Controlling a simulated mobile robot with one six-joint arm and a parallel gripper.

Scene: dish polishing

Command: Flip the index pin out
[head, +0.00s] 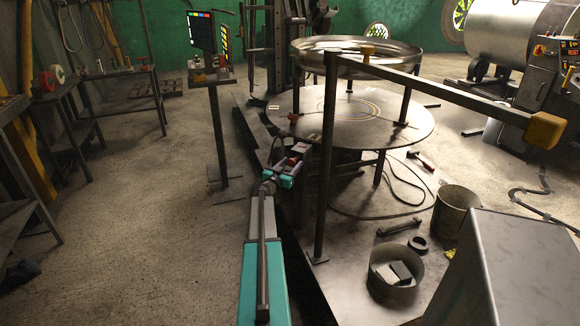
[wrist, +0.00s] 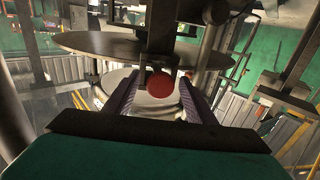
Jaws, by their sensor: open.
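A round red knob (wrist: 160,86), which looks like the end of the index pin, shows in the middle of the wrist view, below a dark bracket. My gripper (wrist: 161,80) has its two purple fingers apart, one on each side of the knob. I see no clear contact between fingers and knob. In the head view my gripper (head: 292,160) is at the left edge of the round table (head: 350,125), just below its rim. A small red part shows between the fingers there. The pin's shaft and whether it is in or out are hidden.
A shallow metal dish (head: 355,55) stands above the round table. A dark post (head: 326,170) and a long bar with a yellow end (head: 545,130) stand right of my arm. A screen stand (head: 213,100) is at the left. Open floor lies left of my arm.

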